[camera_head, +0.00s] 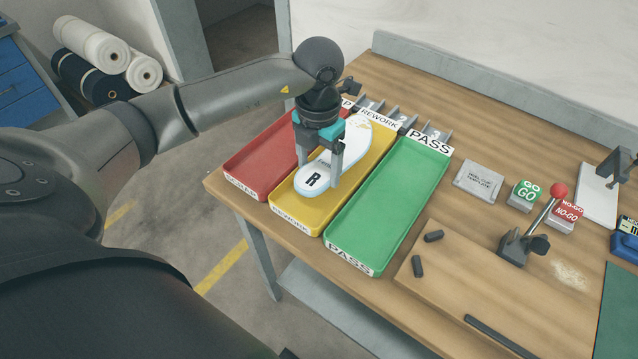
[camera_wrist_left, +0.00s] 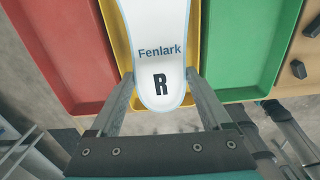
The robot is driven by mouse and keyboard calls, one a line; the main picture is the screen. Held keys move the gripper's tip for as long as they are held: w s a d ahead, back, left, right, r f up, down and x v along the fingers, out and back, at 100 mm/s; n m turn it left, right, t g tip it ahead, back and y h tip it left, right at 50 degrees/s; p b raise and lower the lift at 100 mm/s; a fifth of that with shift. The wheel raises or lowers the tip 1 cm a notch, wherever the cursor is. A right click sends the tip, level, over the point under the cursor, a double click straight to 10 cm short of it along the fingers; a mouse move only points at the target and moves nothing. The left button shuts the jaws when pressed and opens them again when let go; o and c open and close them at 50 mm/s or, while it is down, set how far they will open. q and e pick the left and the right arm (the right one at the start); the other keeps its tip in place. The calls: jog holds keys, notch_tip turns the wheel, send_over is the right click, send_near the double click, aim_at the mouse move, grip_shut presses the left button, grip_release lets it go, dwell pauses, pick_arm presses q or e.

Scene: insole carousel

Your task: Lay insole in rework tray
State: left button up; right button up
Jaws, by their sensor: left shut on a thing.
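A white insole (camera_head: 345,154) marked with a black R lies lengthwise over the yellow rework tray (camera_head: 372,165). In the left wrist view the insole (camera_wrist_left: 159,60) also shows the word Fenlark, and its rounded heel end points toward my gripper. My left gripper (camera_head: 317,180) points down over the near half of the yellow tray, with a finger on each side of the heel. In the left wrist view the fingers (camera_wrist_left: 160,85) touch the heel's edges and are shut on it. I cannot tell whether the insole rests on the tray floor. My right gripper is not in view.
A red scrap tray (camera_head: 262,153) is to the left and a green pass tray (camera_head: 390,205) to the right, both empty. Further right are a GO block (camera_head: 523,195), a NO-GO block (camera_head: 565,218), a red-knobbed lever clamp (camera_head: 530,238) and a wooden board (camera_head: 470,270).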

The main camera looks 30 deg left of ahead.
aim_at(319, 174)
pick_arm(q)
jog(key=shift+f+b, duration=0.35)
jog(key=shift+f, duration=2.45)
jog(key=shift+f, duration=0.1)
jog(key=o, duration=1.2)
jog(key=shift+c, duration=0.2)
jog(key=shift+r, duration=0.35)
notch_tip(319, 174, up, 12)
jog(key=shift+f+p, duration=0.2)
jog(key=shift+p, duration=0.6)
